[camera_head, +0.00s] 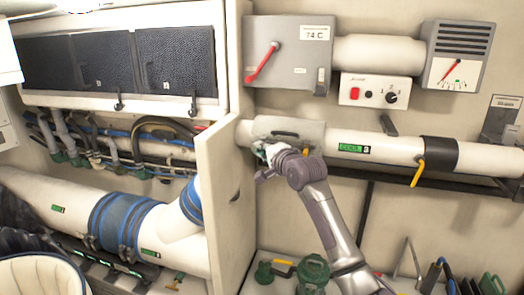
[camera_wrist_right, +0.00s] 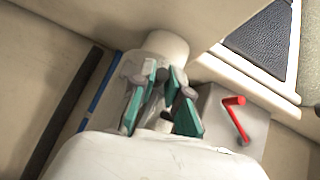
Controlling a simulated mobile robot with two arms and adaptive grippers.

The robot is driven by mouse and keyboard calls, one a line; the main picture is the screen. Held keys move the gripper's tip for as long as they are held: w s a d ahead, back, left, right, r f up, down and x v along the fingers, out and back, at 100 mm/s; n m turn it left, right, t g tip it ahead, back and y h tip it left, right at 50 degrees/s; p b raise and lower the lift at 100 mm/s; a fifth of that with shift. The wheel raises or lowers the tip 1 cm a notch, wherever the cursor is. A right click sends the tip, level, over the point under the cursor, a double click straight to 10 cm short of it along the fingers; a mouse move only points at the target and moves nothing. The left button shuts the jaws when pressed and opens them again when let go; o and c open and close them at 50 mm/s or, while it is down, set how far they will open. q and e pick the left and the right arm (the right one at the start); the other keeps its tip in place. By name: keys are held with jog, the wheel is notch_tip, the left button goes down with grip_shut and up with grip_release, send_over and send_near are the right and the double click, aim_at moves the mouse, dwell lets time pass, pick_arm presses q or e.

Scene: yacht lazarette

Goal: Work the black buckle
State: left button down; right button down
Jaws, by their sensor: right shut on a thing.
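My right gripper (camera_head: 264,153) is at the lower edge of a grey jacket (camera_head: 309,131) wrapped around the white pipe. In the right wrist view its teal fingers (camera_wrist_right: 163,100) are closed in against the pale pipe cover. A small dark piece, which looks like the black buckle (camera_wrist_right: 167,116), shows between the fingers; they and the gripper hide most of it. A dark strip also shows on the front of the jacket in the head view. My left gripper is not in view.
An open cream door panel (camera_head: 222,190) stands just left of the right gripper. Above are a grey box with a red lever (camera_head: 286,55) and a small switch box (camera_head: 375,91). A black clamp with a yellow handle (camera_head: 440,153) sits farther right on the pipe (camera_head: 399,150).

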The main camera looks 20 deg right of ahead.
jog(key=shift+s+a+f+n+t+y+b, duration=0.2)
jog(key=shift+f+n+t+y+b, duration=1.15)
jog(key=shift+b, duration=2.35)
jog(key=shift+s+a+f+n+t+y+b, duration=0.1)
jog(key=shift+s+f+n+t+y+b, duration=0.45)
jog(key=shift+n+b, duration=2.35)
jog(key=shift+w+a+f+n+t+y+b, duration=0.15)
jog(key=shift+f+n+t+y+b, duration=0.65)
jog(key=shift+b, duration=3.75)
jog(key=shift+s+r+t, duration=0.1)
jog(key=shift+r+t, duration=0.15)
jog(key=shift+t, duration=0.15)
jog(key=c, duration=1.2)
grip_release()
jog(key=v, duration=1.2)
